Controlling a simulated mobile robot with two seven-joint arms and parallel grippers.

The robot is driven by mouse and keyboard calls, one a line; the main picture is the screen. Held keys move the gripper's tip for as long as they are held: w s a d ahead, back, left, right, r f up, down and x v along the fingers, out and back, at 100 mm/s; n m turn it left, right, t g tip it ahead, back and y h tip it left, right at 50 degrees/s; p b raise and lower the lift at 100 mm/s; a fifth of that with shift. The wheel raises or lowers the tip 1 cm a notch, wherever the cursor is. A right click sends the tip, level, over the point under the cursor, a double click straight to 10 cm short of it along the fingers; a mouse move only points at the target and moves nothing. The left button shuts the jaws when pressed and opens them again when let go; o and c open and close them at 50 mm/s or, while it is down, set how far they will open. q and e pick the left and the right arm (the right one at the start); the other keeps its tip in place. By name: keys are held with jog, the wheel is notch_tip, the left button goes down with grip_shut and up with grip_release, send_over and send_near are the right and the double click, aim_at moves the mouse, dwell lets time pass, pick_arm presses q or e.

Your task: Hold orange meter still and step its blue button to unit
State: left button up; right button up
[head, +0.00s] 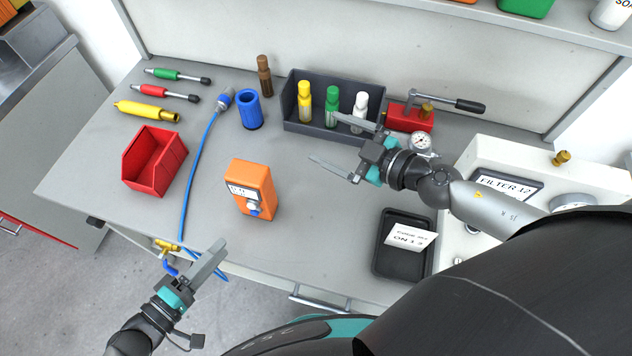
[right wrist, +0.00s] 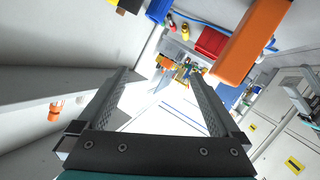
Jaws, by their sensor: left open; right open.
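The orange meter (head: 254,187) stands on the grey bench near its middle, with a small display and a blue button (head: 253,210) low on its face. It also shows at the upper right of the right wrist view (right wrist: 250,42). My left gripper (head: 217,262) is open and empty at the bench's front edge, below and left of the meter. My right gripper (head: 345,146) is open and empty above the bench, up and right of the meter, its fingers pointing left. Neither gripper touches the meter.
A dark tray (head: 300,128) holds bottles behind. A black tray (head: 387,262) with a card is at right. The bench around the meter is clear.

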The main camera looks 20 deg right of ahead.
aim_at(250, 183)
jog(key=s+a+f+g+y, duration=0.3)
jog(key=s+a+g, duration=0.2)
jog(key=s+a, duration=0.1)
jog(key=x, duration=1.5)
jog(key=shift+s+a+r, duration=0.1)
jog(key=shift+s+a, duration=0.1)
jog(key=shift+a, duration=0.1)
grip_shut()
dwell(0.5)
